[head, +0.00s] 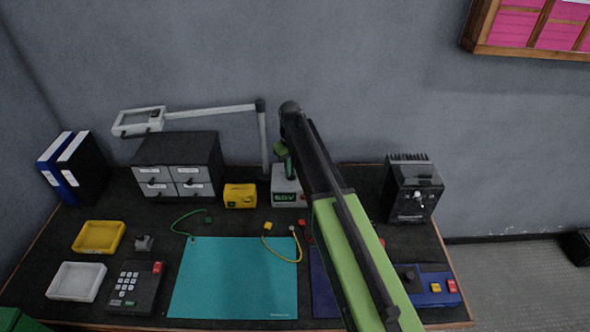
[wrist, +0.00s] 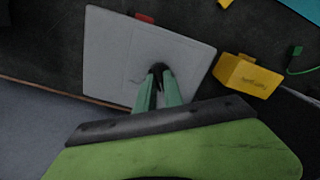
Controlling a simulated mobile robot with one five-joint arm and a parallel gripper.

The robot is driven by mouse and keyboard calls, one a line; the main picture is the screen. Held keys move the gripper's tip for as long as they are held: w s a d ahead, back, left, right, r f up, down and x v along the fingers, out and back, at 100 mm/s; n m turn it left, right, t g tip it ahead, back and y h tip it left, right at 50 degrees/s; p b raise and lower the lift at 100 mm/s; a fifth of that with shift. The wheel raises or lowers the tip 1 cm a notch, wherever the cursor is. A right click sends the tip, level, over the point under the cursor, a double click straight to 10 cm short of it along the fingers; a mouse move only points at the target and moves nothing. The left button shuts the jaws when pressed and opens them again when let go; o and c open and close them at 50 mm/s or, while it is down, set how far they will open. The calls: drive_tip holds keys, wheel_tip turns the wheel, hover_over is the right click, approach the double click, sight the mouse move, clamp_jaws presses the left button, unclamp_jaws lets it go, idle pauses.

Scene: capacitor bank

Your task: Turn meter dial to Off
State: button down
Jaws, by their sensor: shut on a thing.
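The meter is a pale grey box (head: 283,184) at the back of the bench, with a green display (head: 286,197) on its front whose text is too small to read surely. In the wrist view its flat pale top (wrist: 110,50) fills the upper middle. My gripper (head: 288,170) reaches down onto the meter from above. In the wrist view my gripper (wrist: 160,74) has its green fingers close together on a small dark dial (wrist: 158,67) on that top. The fingers mostly hide the dial, so its setting cannot be read.
A yellow box (head: 240,196) stands just left of the meter. A grey lamp post (head: 263,140) rises behind it. A drawer cabinet (head: 178,165) is further left, a black device (head: 412,190) to the right. A teal mat (head: 235,280) and loose leads (head: 285,256) lie in front.

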drive_tip(key=shift+s+n, duration=0.15)
drive_tip(key=shift+n, duration=1.65)
drive_tip(key=shift+d, duration=0.1)
drive_tip(key=c, duration=1.5)
unclamp_jaws()
drive_tip(key=shift+r, duration=0.1)
drive_tip(key=shift+o, duration=0.2)
drive_tip(key=shift+r, duration=0.1)
wheel_tip(320, 180, up, 17)
drive_tip(key=p, duration=1.7)
